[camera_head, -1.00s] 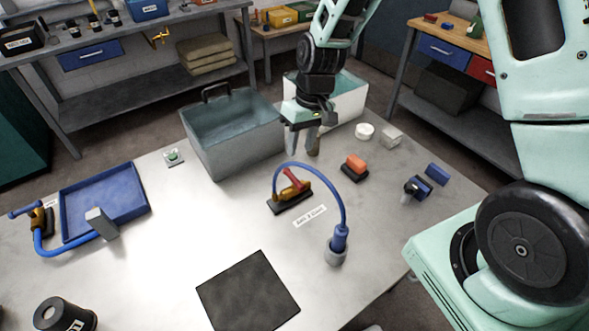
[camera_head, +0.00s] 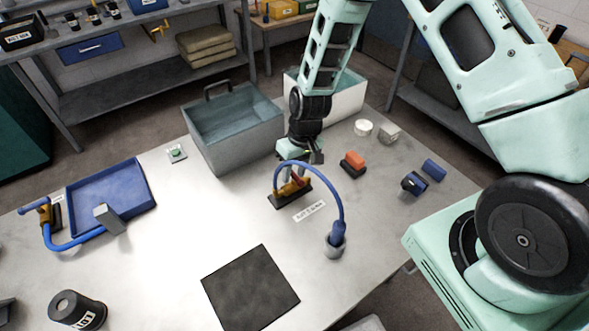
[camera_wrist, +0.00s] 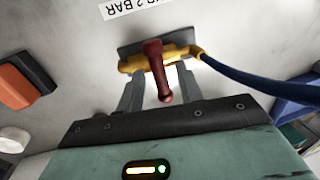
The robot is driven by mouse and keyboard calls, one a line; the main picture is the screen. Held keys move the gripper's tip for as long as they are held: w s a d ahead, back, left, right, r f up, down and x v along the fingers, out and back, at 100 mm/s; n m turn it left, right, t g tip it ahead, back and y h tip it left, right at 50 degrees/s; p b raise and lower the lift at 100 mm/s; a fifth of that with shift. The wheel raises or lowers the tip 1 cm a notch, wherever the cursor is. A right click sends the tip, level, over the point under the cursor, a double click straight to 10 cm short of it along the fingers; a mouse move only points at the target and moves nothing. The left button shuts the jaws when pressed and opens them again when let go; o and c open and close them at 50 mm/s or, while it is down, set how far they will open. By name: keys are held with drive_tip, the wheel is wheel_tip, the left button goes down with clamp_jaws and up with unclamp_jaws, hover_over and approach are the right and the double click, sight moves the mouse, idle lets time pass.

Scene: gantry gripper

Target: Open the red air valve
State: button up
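The air valve has a brass body (camera_wrist: 133,63) on a dark base plate (camera_wrist: 180,38), with a red lever handle (camera_wrist: 157,68) pointing toward my gripper in the wrist view. In the wrist view my gripper (camera_wrist: 160,82) is open, one finger on each side of the red lever. Gaps show between the lever and both fingers. Whether the fingertips touch the brass body is unclear.
A blue hose (camera_head: 340,200) arches from the valve to a grey socket (camera_head: 334,248), close to my gripper. An orange-topped block (camera_head: 355,159) lies right of the valve. A grey bin (camera_head: 240,145) stands behind left. A dark mat (camera_head: 250,290) lies in front.

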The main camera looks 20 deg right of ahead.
clamp_jaws()
drive_tip(key=shift+n, duration=0.3)
drive_tip(key=n+b, duration=0.2)
drive_tip(key=n, duration=0.1)
drive_tip(key=shift+w+f+n+g+b, duration=0.1)
drive_tip(key=shift+n+g+b, duration=0.2)
drive_tip(key=shift+g, duration=0.1)
drive_tip(key=n+h+b, duration=0.1)
drive_tip(key=n, duration=0.3)
drive_tip(key=shift+a+g, duration=0.15)
drive_tip(key=shift+g, duration=0.15)
drive_tip(key=n+b, duration=0.1)
drive_tip(key=n, duration=0.4)
drive_tip(key=shift+h, duration=0.3)
drive_tip(key=n+h, duration=0.1)
drive_tip(key=n, duration=0.3)
drive_tip(key=shift+a+n, duration=0.15)
drive_tip(key=shift+n, duration=0.15)
